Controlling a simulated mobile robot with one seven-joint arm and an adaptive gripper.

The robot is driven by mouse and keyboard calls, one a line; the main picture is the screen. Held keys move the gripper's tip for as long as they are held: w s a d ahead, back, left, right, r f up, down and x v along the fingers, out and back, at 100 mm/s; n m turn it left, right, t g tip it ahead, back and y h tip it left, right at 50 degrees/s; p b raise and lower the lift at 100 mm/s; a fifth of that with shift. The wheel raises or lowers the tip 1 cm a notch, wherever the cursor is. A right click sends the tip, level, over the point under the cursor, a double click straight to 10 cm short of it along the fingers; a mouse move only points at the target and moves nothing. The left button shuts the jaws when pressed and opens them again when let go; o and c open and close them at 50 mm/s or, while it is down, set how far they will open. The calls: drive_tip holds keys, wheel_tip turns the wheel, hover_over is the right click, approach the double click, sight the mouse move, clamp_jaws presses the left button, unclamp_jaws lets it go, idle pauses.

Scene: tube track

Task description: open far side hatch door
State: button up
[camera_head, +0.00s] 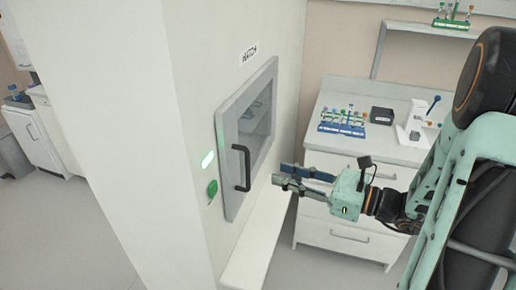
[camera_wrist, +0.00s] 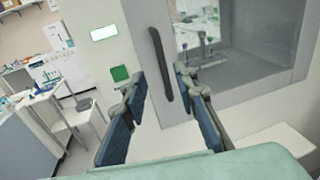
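The hatch door (camera_head: 234,130) is a grey framed panel with a window, set in a white wall under a "HATCH" label (camera_head: 249,54). It looks closed. Its black vertical handle (camera_head: 241,168) is on the left side of the door. The handle also shows in the wrist view (camera_wrist: 160,64), beyond and between the fingertips. My gripper (camera_head: 281,176) is to the right of the handle, pointing at it, apart from it. The two fingers are spread with nothing between them in the wrist view (camera_wrist: 157,88).
A green button (camera_head: 212,190) and a lit white panel (camera_head: 207,160) are left of the door. A white ledge (camera_head: 258,240) juts out below it. A bench (camera_head: 385,148) with a tube rack (camera_head: 342,124) stands to the right, behind my gripper.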

drive_tip(key=x, duration=0.3)
drive_tip(key=r+p+x, duration=0.1)
drive_tip(key=x, duration=0.7)
drive_tip(key=shift+w+a+r+p, duration=0.1)
drive_tip(key=shift+r+p, duration=0.05)
drive_tip(key=shift+p, duration=0.25)
drive_tip(key=shift+c, duration=0.7)
clamp_jaws()
